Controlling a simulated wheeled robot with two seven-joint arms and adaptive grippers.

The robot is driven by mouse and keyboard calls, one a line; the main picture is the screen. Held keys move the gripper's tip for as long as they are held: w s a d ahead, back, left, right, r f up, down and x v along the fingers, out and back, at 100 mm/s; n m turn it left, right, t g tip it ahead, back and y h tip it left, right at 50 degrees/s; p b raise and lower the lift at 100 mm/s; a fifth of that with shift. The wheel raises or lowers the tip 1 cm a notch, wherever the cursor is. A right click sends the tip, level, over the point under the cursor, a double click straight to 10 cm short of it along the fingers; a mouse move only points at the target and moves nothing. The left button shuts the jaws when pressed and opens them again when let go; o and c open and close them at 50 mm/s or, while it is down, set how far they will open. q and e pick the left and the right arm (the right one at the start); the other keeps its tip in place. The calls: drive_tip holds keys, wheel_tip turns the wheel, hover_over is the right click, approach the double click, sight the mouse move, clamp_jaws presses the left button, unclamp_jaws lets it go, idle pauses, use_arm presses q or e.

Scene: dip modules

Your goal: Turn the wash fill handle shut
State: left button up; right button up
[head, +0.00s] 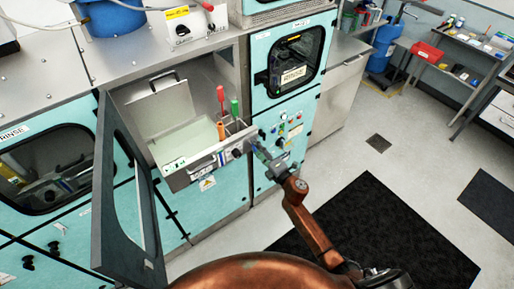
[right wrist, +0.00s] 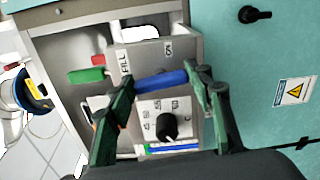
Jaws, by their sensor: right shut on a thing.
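A blue handle (right wrist: 160,81) lies across the grey control panel (right wrist: 122,88), just below a FILL label, in the right wrist view. My right gripper (right wrist: 163,76) is shut on this blue handle, with one finger at each end of it. In the head view my right gripper (head: 262,153) is at the right end of the wash module's front panel (head: 205,172). The blue handle is largely hidden there by the gripper. My left gripper is not in view.
Red (head: 220,95), green (head: 235,108) and orange (head: 221,131) handles stand close left of the gripper. A dark-framed door (head: 103,190) hangs open at the left. The RINSE module (head: 263,35) stands behind right. The floor at right is open, with a black mat (head: 385,225).

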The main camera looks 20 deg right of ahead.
drive_tip(key=shift+m, duration=0.6)
drive_tip(key=o, duration=1.2)
drive_tip(key=shift+c, duration=0.2)
drive_tip(key=v, duration=1.2)
